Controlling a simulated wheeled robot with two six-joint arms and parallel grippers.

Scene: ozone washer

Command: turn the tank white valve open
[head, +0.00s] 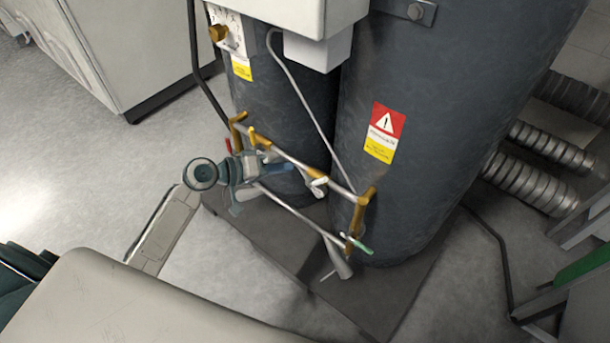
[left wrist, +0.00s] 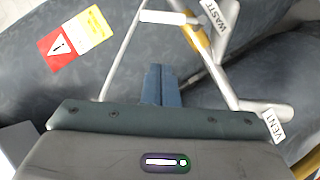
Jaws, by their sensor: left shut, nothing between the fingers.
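A small white piece (head: 318,187), which looks like the white valve, sits on the pipework in front of the two dark tanks (head: 440,110). A white bar-shaped handle (left wrist: 165,17) shows at the top of the left wrist view, on a grey pipe. My left gripper (head: 282,162) reaches in from the left, just left of the white piece, close to the pipes. In the left wrist view its two blue fingers (left wrist: 161,85) are together and hold nothing. The white handle lies beyond the fingertips, with a gap in the picture. My right gripper is not in view.
Brass pipe fittings (head: 364,212) and a green handle (head: 358,246) stand right of my gripper; a red handle (head: 228,146) is to its left. WASTE (left wrist: 220,14) and VENT (left wrist: 272,125) tags hang close by. Ribbed ducts (head: 530,185) are at right. Floor at left is clear.

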